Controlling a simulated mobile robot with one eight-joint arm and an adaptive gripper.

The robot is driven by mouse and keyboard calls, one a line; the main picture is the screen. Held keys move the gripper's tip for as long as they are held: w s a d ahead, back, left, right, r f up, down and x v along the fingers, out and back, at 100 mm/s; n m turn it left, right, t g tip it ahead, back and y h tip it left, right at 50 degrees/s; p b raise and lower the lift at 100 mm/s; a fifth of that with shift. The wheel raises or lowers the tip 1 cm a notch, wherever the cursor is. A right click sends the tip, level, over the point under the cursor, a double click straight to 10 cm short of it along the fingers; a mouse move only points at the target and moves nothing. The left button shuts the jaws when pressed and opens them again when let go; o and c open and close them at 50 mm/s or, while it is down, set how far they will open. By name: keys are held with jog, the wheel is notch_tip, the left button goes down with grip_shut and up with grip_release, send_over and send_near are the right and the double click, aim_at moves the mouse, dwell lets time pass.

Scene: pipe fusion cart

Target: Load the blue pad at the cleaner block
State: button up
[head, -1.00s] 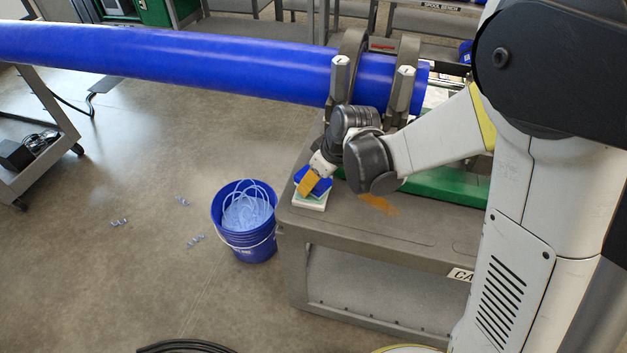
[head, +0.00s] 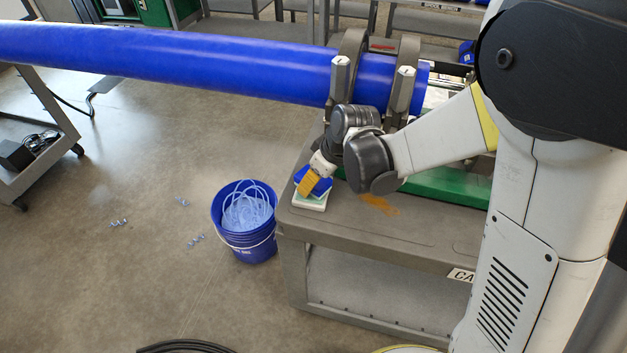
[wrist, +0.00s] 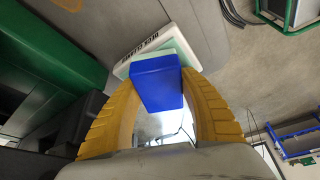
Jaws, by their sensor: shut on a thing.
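The blue pad (wrist: 158,88) is between the two yellow fingers of my gripper (wrist: 160,85), which are shut on it. In the head view the blue pad (head: 324,185) shows beside the yellow fingers (head: 309,183), at the cart's left corner. The cleaner block (head: 309,201) is white with a pale green top, and sits on the cart top just below the pad. In the wrist view the block (wrist: 150,42) has dark lettering on its side, and its green top (wrist: 172,48) lies right behind the pad. I cannot tell whether pad and block touch.
The grey cart (head: 400,232) has free top surface right of the block. A large blue pipe (head: 200,62) runs above, held by grey clamps (head: 340,80). A blue bucket (head: 245,222) with pale coils stands on the floor left of the cart. Black hose (head: 185,346) lies in front.

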aim_at(306, 173)
jog(key=shift+r+p, duration=2.4)
jog(key=shift+r, duration=1.05)
jog(key=shift+f, duration=0.1)
